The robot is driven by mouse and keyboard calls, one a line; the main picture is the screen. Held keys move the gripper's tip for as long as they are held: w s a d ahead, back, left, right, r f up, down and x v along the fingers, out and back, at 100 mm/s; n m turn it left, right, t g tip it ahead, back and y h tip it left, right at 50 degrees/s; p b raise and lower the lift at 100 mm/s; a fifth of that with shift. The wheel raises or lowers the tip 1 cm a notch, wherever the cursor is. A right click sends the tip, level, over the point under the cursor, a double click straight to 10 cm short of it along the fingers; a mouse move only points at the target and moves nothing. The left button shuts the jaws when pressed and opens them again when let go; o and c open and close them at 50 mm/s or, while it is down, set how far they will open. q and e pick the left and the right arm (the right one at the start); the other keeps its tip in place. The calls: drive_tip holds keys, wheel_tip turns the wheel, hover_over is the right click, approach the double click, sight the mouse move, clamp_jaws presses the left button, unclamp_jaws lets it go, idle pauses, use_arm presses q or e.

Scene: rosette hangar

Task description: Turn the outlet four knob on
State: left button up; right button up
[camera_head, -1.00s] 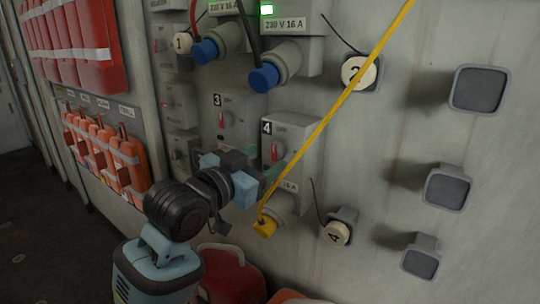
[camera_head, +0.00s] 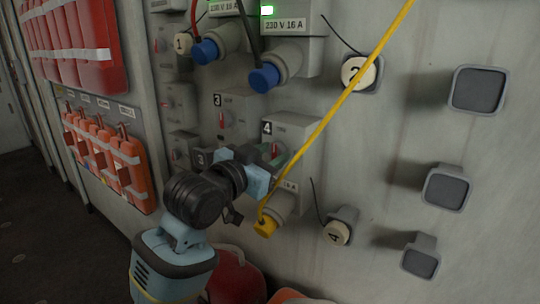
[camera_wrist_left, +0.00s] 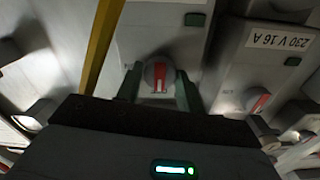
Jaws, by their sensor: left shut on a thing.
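The outlet four box (camera_head: 300,136), with a black "4" label, is on the grey wall panel. My left gripper (camera_head: 275,160) is at its front and mostly covers its knob in the head view. In the left wrist view the round grey knob (camera_wrist_left: 158,74) with a red mark sits between the two fingers of my left gripper (camera_wrist_left: 157,90), which are shut on it. The red mark runs roughly upright in that picture. A yellow plug (camera_head: 265,228) with a yellow cable is in the socket below. My right gripper is not in view.
The yellow cable (camera_head: 335,108) runs up to the right, close beside the gripper. The outlet three box (camera_head: 232,118) is to the left. Blue plugs (camera_head: 264,78) are above.

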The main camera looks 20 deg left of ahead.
use_arm(q)
drive_tip(key=shift+m, duration=0.4)
drive_tip(key=m, duration=0.3)
drive_tip(key=shift+m, duration=0.4)
drive_tip(key=m, duration=1.3)
drive_tip(key=shift+m, duration=0.3)
drive_tip(key=o, duration=1)
